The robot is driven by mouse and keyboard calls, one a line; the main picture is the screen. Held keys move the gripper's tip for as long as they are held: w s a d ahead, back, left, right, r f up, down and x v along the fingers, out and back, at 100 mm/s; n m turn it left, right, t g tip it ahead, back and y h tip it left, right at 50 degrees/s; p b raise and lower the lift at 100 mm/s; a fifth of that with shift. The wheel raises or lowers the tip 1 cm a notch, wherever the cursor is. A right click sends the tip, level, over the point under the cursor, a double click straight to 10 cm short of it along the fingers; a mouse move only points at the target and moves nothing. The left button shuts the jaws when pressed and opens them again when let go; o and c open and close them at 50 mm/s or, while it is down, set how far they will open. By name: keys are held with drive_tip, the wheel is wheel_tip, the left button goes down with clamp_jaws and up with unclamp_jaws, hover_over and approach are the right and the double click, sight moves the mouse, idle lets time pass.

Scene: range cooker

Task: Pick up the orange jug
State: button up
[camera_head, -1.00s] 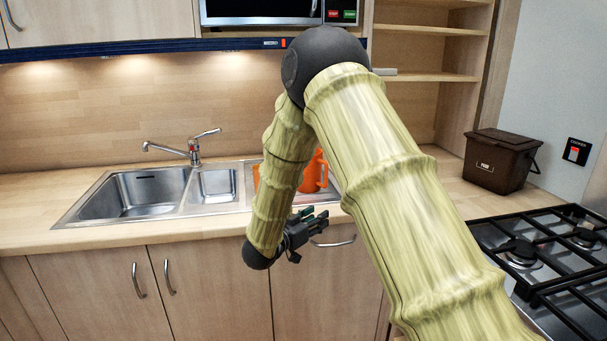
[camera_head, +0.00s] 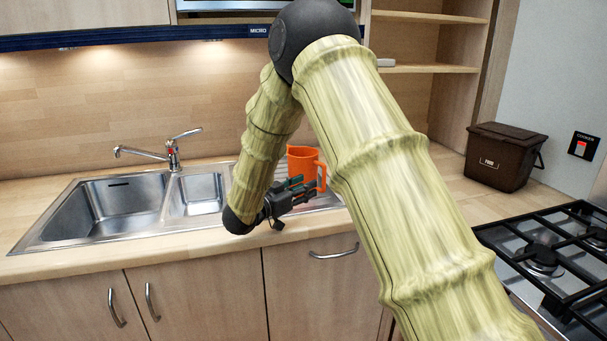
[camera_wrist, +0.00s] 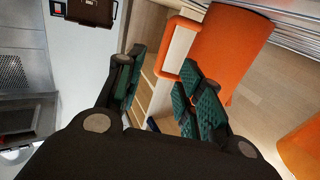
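The orange jug (camera_head: 306,161) stands on the drainer right of the sink, partly hidden by my arm and gripper. In the wrist view the jug (camera_wrist: 230,50) fills the upper right, its handle (camera_wrist: 174,42) turned towards the left. My gripper (camera_head: 302,189) is at the counter's front, close before the jug. In the wrist view my gripper (camera_wrist: 162,62) is open, with the handle's near part showing between the two fingertips. I cannot tell whether a finger touches the jug.
Another orange object (camera_wrist: 301,150) shows at the wrist view's right edge. The sink (camera_head: 115,208) and tap (camera_head: 172,155) are left of my arm. A brown food bin (camera_head: 502,157) and the gas hob (camera_head: 555,250) are on the right.

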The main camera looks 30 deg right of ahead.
sight(323, 177)
drive_tip(key=x, duration=0.4)
drive_tip(key=shift+w+a, duration=0.1)
drive_tip(key=shift+w, duration=0.15)
drive_tip(key=shift+p+x, duration=0.85)
drive_tip(key=shift+x, duration=2.25)
drive_tip(key=shift+s, duration=0.1)
drive_tip(key=shift+c, duration=0.4)
clamp_jaws()
